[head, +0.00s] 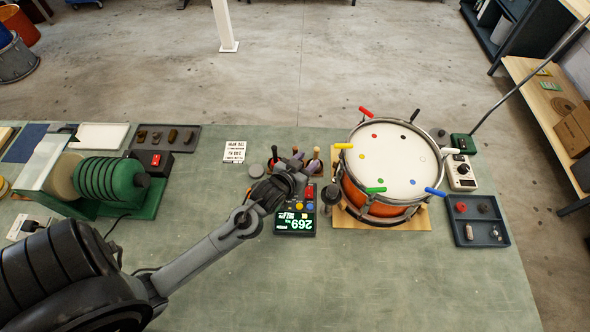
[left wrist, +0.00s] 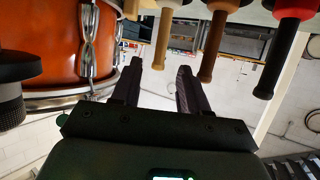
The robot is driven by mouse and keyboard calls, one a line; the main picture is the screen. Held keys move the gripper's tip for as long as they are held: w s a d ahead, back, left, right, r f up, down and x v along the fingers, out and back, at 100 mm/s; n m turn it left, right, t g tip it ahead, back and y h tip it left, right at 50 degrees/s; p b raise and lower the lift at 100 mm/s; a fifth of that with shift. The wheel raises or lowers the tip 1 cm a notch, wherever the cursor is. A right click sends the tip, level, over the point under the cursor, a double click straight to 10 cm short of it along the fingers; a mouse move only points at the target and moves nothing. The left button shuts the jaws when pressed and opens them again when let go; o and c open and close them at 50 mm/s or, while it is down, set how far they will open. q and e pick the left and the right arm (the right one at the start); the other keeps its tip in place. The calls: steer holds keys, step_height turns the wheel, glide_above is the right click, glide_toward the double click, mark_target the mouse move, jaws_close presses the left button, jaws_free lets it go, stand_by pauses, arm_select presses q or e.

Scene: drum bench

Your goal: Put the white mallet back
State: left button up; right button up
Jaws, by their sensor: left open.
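My left gripper (head: 291,182) is over the bench beside the drum, at a cluster of mallets (head: 316,164). In the left wrist view its two fingers (left wrist: 159,68) are apart, with nothing clamped between them. A tan mallet handle (left wrist: 162,38) shows in line with the gap between the fingertips. A red-and-black mallet (left wrist: 288,40) is farther right. I cannot tell for sure which is the white mallet. My right gripper is not in view.
The orange drum (head: 365,200) stands close to the right of the gripper, with coloured handles round its rim. A black counter box (head: 294,221) with a lit display lies just in front. A dark tray (head: 476,220) is at the right. The front of the bench is clear.

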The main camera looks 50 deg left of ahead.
arm_select(q)
steer(key=s+d+m+g+h, duration=0.1)
steer(key=s+d, duration=0.2)
steer(key=s, duration=0.1)
steer(key=s+d+g+h, duration=0.1)
steer(key=s+d+g, duration=0.1)
steer(key=s, duration=0.3)
steer(key=s+d+f+m+g, duration=0.1)
steer(key=s+d+g, duration=0.1)
steer(key=s, duration=0.3)
steer(key=shift+s+d+m+h, duration=0.1)
steer(key=shift+d+m+h, duration=0.25)
steer(key=shift+d, duration=0.45)
steer(key=s+d+m+g, duration=0.2)
steer(key=s+d+g, duration=0.1)
steer(key=s, duration=0.5)
steer(key=shift+s+f+g, duration=0.2)
steer(key=shift+g, duration=0.6)
steer(key=shift+h, duration=0.25)
step_height(320, 180, up, 25)
steer(key=p, duration=2.5)
steer(key=shift+f, duration=0.1)
